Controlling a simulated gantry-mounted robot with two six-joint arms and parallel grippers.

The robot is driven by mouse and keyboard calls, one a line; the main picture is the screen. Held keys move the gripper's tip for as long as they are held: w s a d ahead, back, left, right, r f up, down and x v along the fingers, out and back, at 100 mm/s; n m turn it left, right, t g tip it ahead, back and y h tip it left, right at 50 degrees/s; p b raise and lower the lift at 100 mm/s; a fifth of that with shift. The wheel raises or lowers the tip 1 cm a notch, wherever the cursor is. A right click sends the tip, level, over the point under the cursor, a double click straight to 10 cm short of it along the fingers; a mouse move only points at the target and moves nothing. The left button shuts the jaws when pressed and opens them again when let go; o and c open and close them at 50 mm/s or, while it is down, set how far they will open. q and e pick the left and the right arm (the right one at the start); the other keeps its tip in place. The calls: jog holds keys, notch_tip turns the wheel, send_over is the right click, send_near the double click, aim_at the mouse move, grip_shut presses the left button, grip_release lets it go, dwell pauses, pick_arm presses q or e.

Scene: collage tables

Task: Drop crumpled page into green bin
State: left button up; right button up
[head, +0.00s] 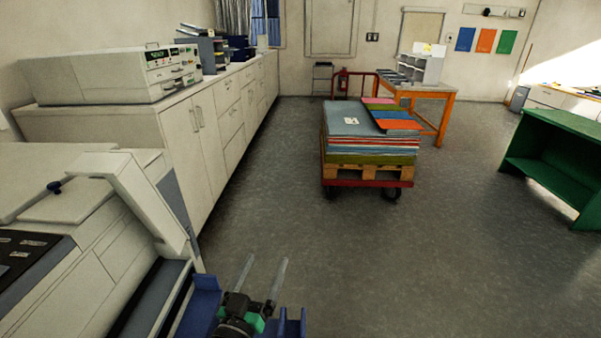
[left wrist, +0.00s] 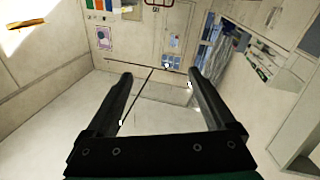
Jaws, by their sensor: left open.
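My left gripper (head: 266,262) is at the bottom of the head view, with its two fingers apart and pointing away over the floor. It also shows in the left wrist view (left wrist: 160,75), open, with nothing between its fingers. I see no crumpled page in either view. I cannot make out a green bin; a small greyish bin (head: 518,98) stands far off at the right wall. My right gripper is not in view.
A large pale machine (head: 80,230) is close at the left, beside the gripper. White cabinets (head: 205,130) run along the left wall. A cart with stacked coloured sheets (head: 365,150) stands ahead, and a green open shelf (head: 555,160) at the right. Floor between is clear.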

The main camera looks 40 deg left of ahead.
pick_arm(q)
jog(key=d+r+m+t+h, duration=0.15)
jog(key=d+r, duration=0.25)
jog(key=r, duration=0.6)
jog(key=d+r+m+t+h, duration=0.1)
jog(key=d+r+t+h, duration=0.15)
jog(key=r, duration=0.65)
jog(key=d+r+m+t+h, duration=0.1)
jog(key=d+r+m+t, duration=0.2)
jog(key=r, duration=0.7)
jog(key=s+d+r+m+t+h, duration=0.3)
jog(key=s+d+r+h, duration=0.2)
jog(key=r, duration=0.5)
jog(key=shift+d, duration=0.7)
jog(key=shift+o, duration=0.3)
jog(key=shift+s+d+r+t+h, duration=0.1)
jog(key=shift+s+r+t+h, duration=0.1)
jog(key=shift+s+t+h, duration=0.1)
jog(key=shift+o, duration=0.2)
jog(key=shift+w, duration=0.1)
